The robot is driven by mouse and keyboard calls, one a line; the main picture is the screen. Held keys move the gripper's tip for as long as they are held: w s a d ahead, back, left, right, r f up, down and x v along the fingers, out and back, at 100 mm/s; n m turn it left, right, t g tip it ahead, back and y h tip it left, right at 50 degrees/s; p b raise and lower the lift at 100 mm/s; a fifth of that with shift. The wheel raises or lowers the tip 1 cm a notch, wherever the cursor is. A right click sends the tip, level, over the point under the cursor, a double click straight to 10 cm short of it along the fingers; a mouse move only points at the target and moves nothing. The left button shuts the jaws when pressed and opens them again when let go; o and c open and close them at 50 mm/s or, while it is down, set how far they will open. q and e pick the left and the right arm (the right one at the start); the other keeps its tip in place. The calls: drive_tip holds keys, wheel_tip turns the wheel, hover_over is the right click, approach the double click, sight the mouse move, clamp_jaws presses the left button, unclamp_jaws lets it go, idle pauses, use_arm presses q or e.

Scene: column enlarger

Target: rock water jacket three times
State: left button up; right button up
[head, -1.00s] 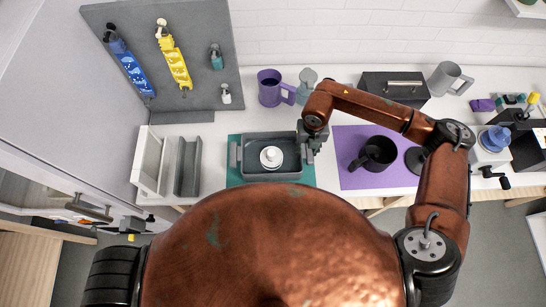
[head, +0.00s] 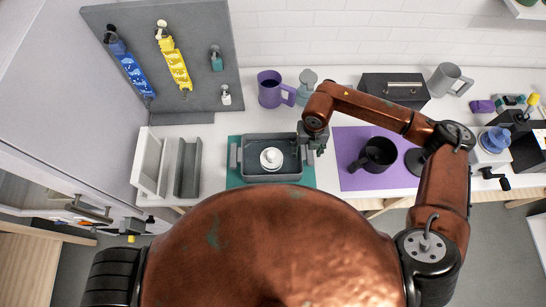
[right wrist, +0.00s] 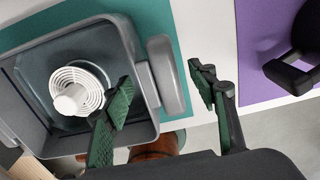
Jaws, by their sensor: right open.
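The water jacket appears to be the grey tray (head: 246,174) with a handle at each end, lying on a teal mat (head: 233,183). A white ribbed reel (head: 271,158) stands inside it; it also shows in the right wrist view (right wrist: 76,90). My right gripper (head: 313,143) is at the tray's right end. In the right wrist view my right gripper (right wrist: 160,80) is open, one finger over the inside of the tray and the other beyond the right handle (right wrist: 168,75). Whether either finger touches the tray is unclear. My left gripper is not visible.
A purple mat (head: 350,181) with a black mug (head: 376,155) lies to the right. A dark box (head: 394,88) is at the back.

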drive_tip(key=shift+r, duration=0.15)
idle(0.3)
drive_tip(key=shift+r+p, duration=1.95)
drive_tip(key=shift+r, duration=1.9)
wheel_tip(320, 180, up, 12)
